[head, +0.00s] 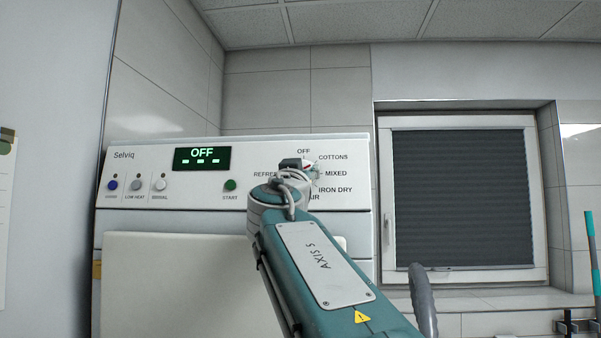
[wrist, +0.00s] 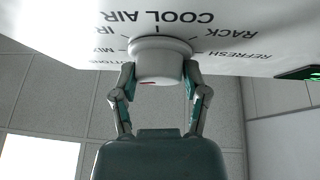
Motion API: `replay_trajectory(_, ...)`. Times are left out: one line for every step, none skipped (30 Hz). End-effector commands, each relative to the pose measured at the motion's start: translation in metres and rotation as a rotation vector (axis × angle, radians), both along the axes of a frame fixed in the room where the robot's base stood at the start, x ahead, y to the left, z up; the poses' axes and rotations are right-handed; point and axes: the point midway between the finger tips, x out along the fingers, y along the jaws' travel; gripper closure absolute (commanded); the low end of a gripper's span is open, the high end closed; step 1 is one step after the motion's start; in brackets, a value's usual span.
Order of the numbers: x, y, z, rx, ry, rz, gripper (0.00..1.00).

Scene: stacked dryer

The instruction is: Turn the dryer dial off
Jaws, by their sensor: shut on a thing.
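The dryer (head: 140,223) is white, with a control panel across its top. Its display (head: 202,158) reads OFF. The dial (wrist: 159,62) is a round white knob with a small red mark on its lower side in the wrist view. Labels ring it, among them COOL AIR, RACK and REFRESH. My gripper (wrist: 160,88) is shut on the dial, one finger on each side. In the head view my arm hides most of the dial, and the labels OFF, COTTONS, MIXED and IRON DRY show around it.
Several buttons sit left of the dial, including a green START button (head: 230,185). A window with a dark blind (head: 460,198) is to the right. A grey curved handle-like thing (head: 424,300) stands right of my arm. Tiled wall lies behind.

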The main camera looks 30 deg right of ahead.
Motion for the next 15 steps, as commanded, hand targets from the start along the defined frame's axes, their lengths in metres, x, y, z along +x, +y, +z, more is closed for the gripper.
replay_trajectory(-0.0006, -0.0003, 0.0007, -0.035, 0.021, 0.008, 0.89)
replay_trajectory(-0.0007, -0.0003, 0.0007, -0.057, 0.036, 0.012, 0.89)
replay_trajectory(-0.0009, -0.0006, 0.0007, -0.087, 0.056, 0.018, 0.89)
replay_trajectory(-0.0011, -0.0007, 0.0007, -0.11, 0.071, 0.024, 0.89)
replay_trajectory(-0.0009, -0.0005, 0.0007, -0.13, 0.084, 0.028, 0.89)
replay_trajectory(-0.0009, -0.0003, 0.0006, -0.152, 0.1, 0.033, 0.89)
replay_trajectory(-0.0007, -0.0003, 0.0006, -0.168, 0.11, 0.037, 0.89)
replay_trajectory(-0.0007, -0.0005, 0.0006, -0.182, 0.12, 0.039, 0.89)
replay_trajectory(-0.0006, -0.0003, 0.0006, -0.198, 0.131, 0.044, 0.89)
replay_trajectory(-0.0005, -0.0003, 0.0005, -0.21, 0.139, 0.045, 0.89)
replay_trajectory(-0.0004, 0.0, 0.0005, -0.222, 0.146, 0.049, 0.89)
replay_trajectory(-0.0004, 0.0, 0.0004, -0.235, 0.155, 0.052, 0.89)
replay_trajectory(-0.0003, -0.0001, 0.0005, -0.245, 0.163, 0.053, 0.89)
replay_trajectory(-0.0004, 0.0, 0.0004, -0.254, 0.169, 0.056, 0.89)
replay_trajectory(-0.0004, -0.0002, 0.0004, -0.265, 0.176, 0.059, 0.89)
